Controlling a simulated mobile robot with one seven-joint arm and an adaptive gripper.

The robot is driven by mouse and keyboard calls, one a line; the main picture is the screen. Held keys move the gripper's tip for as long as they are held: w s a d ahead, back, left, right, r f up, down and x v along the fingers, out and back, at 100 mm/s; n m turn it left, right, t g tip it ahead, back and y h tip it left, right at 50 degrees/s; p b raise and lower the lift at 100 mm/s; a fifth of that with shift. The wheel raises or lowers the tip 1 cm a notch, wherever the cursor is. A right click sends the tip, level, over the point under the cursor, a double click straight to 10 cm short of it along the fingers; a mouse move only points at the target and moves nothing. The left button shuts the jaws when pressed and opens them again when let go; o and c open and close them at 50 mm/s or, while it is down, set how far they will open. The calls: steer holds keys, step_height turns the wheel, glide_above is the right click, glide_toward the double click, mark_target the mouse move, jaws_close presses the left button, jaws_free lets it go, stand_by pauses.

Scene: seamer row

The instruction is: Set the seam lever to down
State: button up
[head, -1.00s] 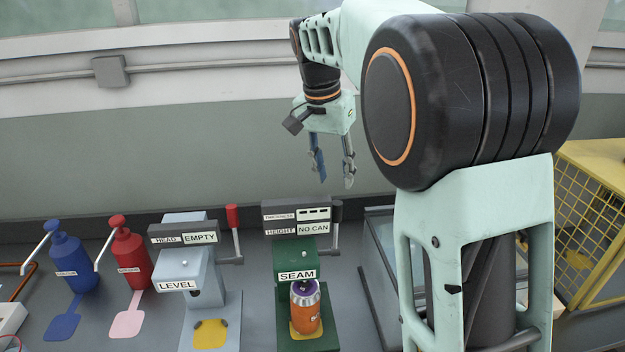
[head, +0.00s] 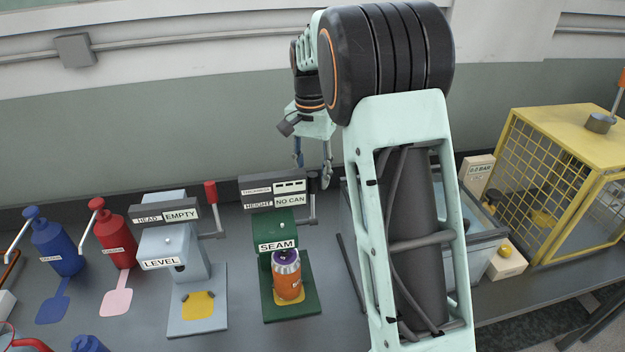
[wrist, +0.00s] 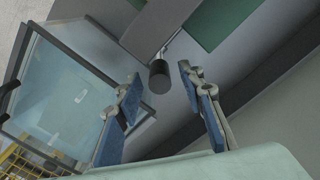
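The green seam station (head: 290,238), labelled SEAM, stands on the bench with an orange can (head: 288,282) under its head. Its seam lever (head: 312,182) is on the right side, with the dark knob at the top of its upright arm. In the wrist view the dark knob (wrist: 159,77) shows beyond and between my fingertips. My gripper (head: 312,174) points down close to the knob in the head view. It is open and empty, with blue-padded fingers apart (wrist: 160,79). I cannot tell whether a finger touches the knob.
The grey level station (head: 172,256), with its red-knobbed lever (head: 210,195) up, stands to the left. Blue (head: 57,247) and red (head: 116,236) pump bottles are farther left. A glass-sided tank (wrist: 65,95) and yellow mesh cage (head: 560,175) stand to the right.

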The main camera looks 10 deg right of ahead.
steer(key=shift+f, duration=1)
steer(key=shift+c, duration=0.2)
jaws_close()
